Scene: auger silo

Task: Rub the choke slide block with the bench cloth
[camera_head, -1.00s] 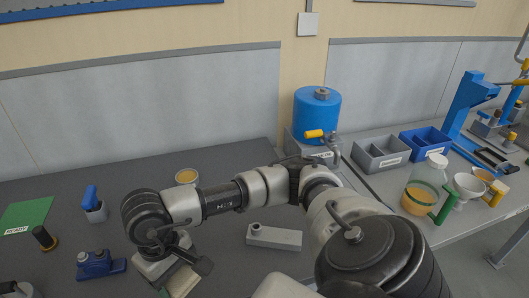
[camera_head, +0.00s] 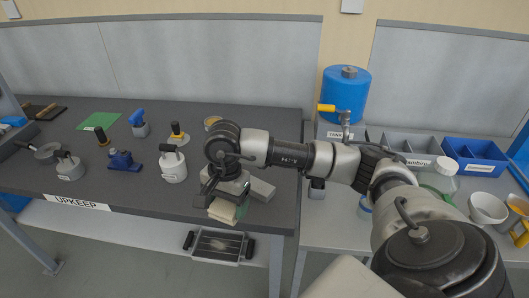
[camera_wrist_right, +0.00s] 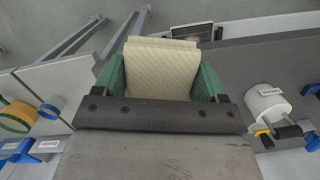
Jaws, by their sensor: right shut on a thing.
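The bench cloth (camera_head: 222,211) is a cream folded pad. My right gripper (camera_head: 228,197) is shut on it near the front edge of the dark bench. In the right wrist view the cloth (camera_wrist_right: 160,65) sits between the green fingers of the gripper (camera_wrist_right: 160,85). A grey block (camera_head: 262,190), which looks like the choke slide block, lies on the bench just right of the gripper. The gripper hides its left part. I cannot tell whether the cloth touches it. My left gripper is not in view.
A blue tank (camera_head: 345,95) and bins (camera_head: 410,146) stand right. A tray (camera_head: 218,245) lies below.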

